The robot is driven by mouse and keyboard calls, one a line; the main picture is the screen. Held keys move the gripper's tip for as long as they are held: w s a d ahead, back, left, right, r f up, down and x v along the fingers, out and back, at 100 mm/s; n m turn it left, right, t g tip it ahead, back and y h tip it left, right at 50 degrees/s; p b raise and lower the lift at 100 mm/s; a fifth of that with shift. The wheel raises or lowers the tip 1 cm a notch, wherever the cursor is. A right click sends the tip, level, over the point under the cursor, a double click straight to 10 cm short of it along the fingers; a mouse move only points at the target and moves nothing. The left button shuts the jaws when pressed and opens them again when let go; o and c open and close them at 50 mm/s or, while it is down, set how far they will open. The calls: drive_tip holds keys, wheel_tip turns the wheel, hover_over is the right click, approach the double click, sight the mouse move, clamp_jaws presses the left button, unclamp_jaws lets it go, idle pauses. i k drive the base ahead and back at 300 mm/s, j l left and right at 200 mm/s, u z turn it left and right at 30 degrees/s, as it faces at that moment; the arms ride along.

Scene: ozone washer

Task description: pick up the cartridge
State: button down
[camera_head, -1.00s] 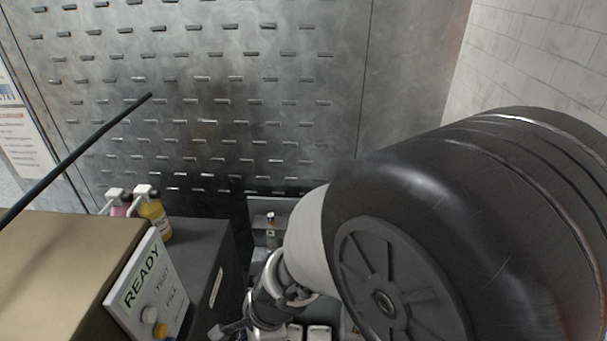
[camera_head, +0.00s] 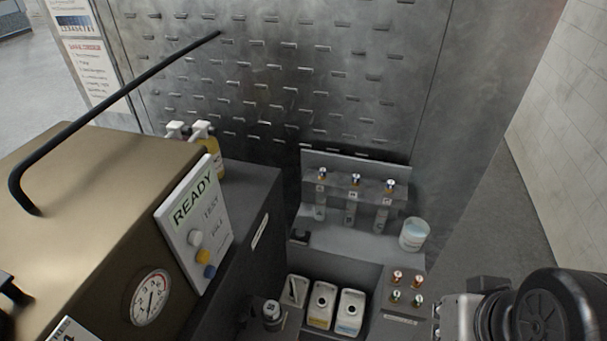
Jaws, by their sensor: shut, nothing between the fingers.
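The cartridge cannot be told apart for certain by name. Three clear cylinders with metal tops, a left one (camera_head: 320,199), a middle one (camera_head: 351,212) and a right one (camera_head: 382,217), stand upright in a grey rack (camera_head: 335,161) behind the counter. Three pale units, a left one (camera_head: 292,290), a middle one (camera_head: 320,306) and a right one (camera_head: 349,312), sit in a grey recess nearer me. Parts of my arm show at the lower right, apart from the rack and the units. My gripper's fingers do not show.
A brass-coloured washer (camera_head: 80,190) with a READY panel (camera_head: 195,215), a gauge (camera_head: 151,297) and a black handle (camera_head: 120,88) fills the left. A white tub (camera_head: 413,235) stands right of the rack. Several small metal fittings (camera_head: 397,276) sit by the recess. Floor shows at right.

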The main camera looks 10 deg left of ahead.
sight(271, 310)
drive_tip(key=u, duration=1.35)
